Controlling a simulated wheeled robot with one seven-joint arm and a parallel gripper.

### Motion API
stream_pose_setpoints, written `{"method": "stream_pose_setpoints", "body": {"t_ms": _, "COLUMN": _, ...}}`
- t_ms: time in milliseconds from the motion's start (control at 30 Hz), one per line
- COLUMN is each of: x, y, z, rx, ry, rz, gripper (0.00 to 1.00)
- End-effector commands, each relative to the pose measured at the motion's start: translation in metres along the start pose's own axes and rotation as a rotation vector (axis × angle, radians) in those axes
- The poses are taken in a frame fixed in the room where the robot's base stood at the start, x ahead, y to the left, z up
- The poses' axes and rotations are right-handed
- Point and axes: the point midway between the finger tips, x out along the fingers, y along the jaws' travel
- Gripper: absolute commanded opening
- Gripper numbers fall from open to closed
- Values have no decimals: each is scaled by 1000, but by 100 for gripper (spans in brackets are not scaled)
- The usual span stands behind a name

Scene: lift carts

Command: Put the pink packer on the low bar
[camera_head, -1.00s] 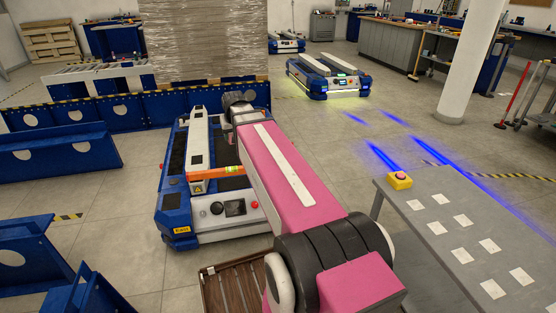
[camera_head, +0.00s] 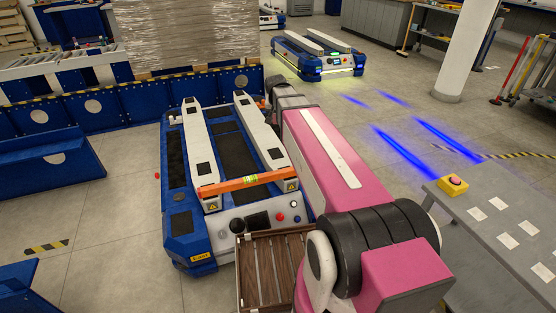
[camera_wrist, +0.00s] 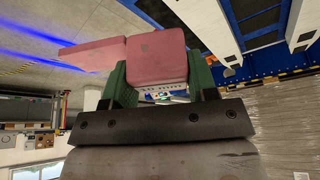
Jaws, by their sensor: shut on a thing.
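My gripper (camera_wrist: 160,78), seen in the wrist view, has green fingers shut on the pink packer (camera_wrist: 157,55), a dull pink block. A flat pink slab (camera_wrist: 92,56) shows to its left; I cannot tell whether it is part of the packer. In the head view my arm hides the gripper and packer. The blue and white cart carries two pale bars, a left bar (camera_head: 200,150) and a right bar (camera_head: 258,135). An orange spirit level (camera_head: 228,186) lies across their near ends. I cannot tell for sure which bar is lower. The packer is clear of both bars.
A slatted wooden crate (camera_head: 272,270) stands close before the cart (camera_head: 182,225). Blue fencing (camera_head: 140,107) and a wrapped stack (camera_head: 190,35) stand behind. Another cart (camera_head: 318,62) is farther back.

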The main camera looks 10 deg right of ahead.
Motion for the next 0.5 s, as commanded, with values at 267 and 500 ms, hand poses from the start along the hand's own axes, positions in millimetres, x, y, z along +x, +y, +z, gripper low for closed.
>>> {"method": "stream_pose_setpoints", "body": {"t_ms": 267, "x": 72, "y": -40, "z": -6, "rx": 323, "ry": -2, "rz": 138, "gripper": 23}}
{"method": "stream_pose_setpoints", "body": {"t_ms": 500, "x": 137, "y": -74, "z": -1, "rx": 622, "ry": -2, "rz": 264, "gripper": 23}}
